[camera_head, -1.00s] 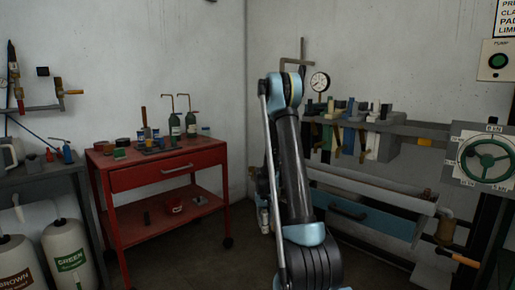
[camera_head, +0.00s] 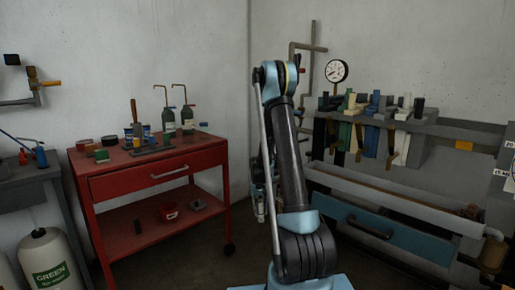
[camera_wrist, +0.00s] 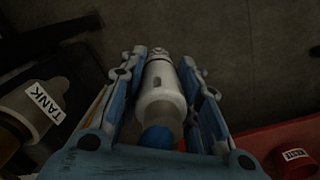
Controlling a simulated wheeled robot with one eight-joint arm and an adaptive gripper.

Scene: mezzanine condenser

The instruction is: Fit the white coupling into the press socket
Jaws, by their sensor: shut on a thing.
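In the wrist view my gripper (camera_wrist: 165,62) is shut on the white coupling (camera_wrist: 160,98), a pale cylinder with a narrower far end and a dark slot in its side. It lies lengthwise between the two blue fingers. A rounded blue part (camera_wrist: 158,138) shows at its near end; I cannot tell whether it belongs to the coupling. I cannot identify the press socket in either view.
A red cart (camera_head: 150,180) with bottles and small jars stands left of my arm. At right are a rack (camera_head: 425,125) of coloured handled pieces, a gauge (camera_head: 336,70), a grey trough (camera_head: 390,205) and a blue drawer (camera_head: 375,232). Dark floor shows between.

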